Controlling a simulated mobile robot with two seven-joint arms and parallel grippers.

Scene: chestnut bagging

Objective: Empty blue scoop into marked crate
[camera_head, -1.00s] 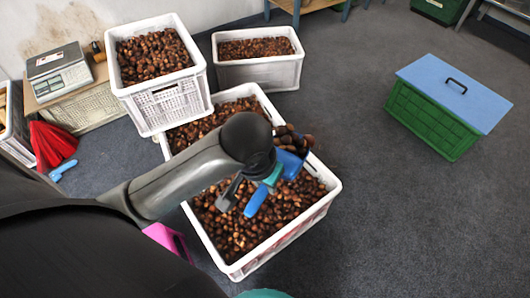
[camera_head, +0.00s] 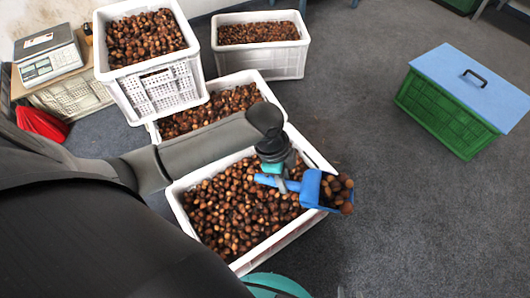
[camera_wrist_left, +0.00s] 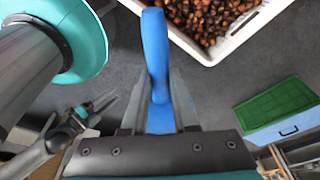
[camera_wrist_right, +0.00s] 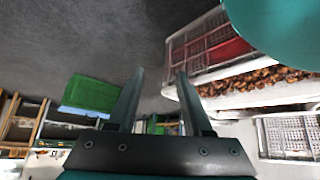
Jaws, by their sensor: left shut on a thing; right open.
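The blue scoop (camera_head: 312,188) is heaped with chestnuts (camera_head: 337,193). My left gripper (camera_head: 278,172) is shut on its handle, which also shows in the left wrist view (camera_wrist_left: 156,50). The scoop is above the right rim of the front white crate (camera_head: 185,208), its loaded end reaching out past that rim over the floor. The front crate holds many chestnuts. No clear mark shows on any crate, so I cannot tell which is the marked one. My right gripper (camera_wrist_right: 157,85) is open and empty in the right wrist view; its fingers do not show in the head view.
Other white crates with chestnuts stand at the upper left (camera_head: 160,90) and back (camera_head: 262,63). A green crate (camera_head: 440,112) with a blue lid (camera_head: 470,84) is at the right. A scale (camera_head: 48,60) is at the far left. Grey floor between the crates is clear.

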